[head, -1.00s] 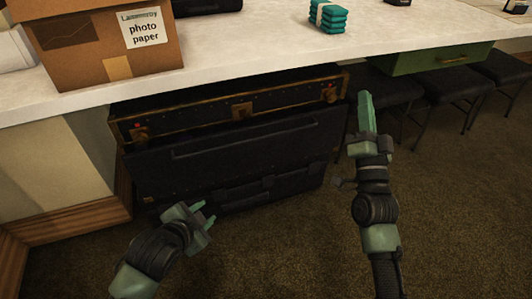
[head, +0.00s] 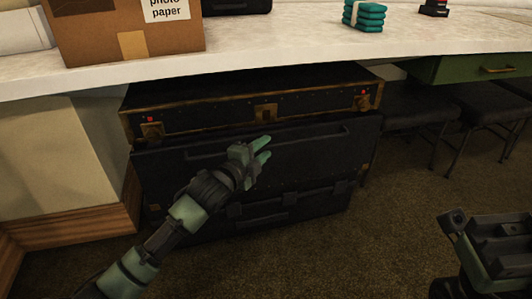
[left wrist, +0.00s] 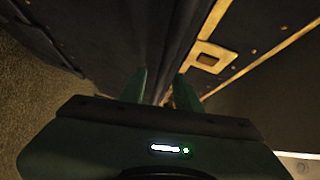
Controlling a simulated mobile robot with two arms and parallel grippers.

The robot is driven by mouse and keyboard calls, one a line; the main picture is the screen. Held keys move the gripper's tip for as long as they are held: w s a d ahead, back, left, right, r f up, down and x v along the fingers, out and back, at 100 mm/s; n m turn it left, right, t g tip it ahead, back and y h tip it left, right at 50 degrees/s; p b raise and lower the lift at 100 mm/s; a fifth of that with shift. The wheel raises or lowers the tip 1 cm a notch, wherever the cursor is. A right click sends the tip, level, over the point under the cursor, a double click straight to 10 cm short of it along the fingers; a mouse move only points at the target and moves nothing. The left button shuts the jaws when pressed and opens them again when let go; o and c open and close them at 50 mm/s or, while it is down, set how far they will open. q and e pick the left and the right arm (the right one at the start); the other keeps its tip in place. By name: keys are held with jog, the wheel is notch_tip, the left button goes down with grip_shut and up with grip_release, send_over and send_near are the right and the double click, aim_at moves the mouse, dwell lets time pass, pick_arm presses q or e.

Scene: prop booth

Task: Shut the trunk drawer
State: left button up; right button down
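The black trunk (head: 215,119) with brass trim, a central brass latch plate and brass corners sits under the counter. A plain black front panel (head: 310,155) with a long handle-like bar is below its trimmed face. I cannot tell for sure how far the drawer stands out. My left gripper (head: 264,153) is in front of this panel, just below the latch plate; it looks empty. In the left wrist view its two green fingers (left wrist: 160,88) are apart, close to the dark panel and the brass-trimmed face (left wrist: 206,57). I cannot tell whether they touch.
The white counter (head: 270,60) overhangs the trunk. It carries a cardboard box (head: 90,35) and a teal strapped stack (head: 364,16). Dark stools (head: 410,105) and a green drawer (head: 460,68) are at right. Carpet (head: 400,200) in front is mostly clear.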

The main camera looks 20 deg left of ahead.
pick_arm(q)
jog(key=shift+w+d+f, duration=0.1)
jog(key=shift+w+d, duration=0.1)
jog(key=shift+w, duration=0.35)
grip_shut()
dwell(1.1)
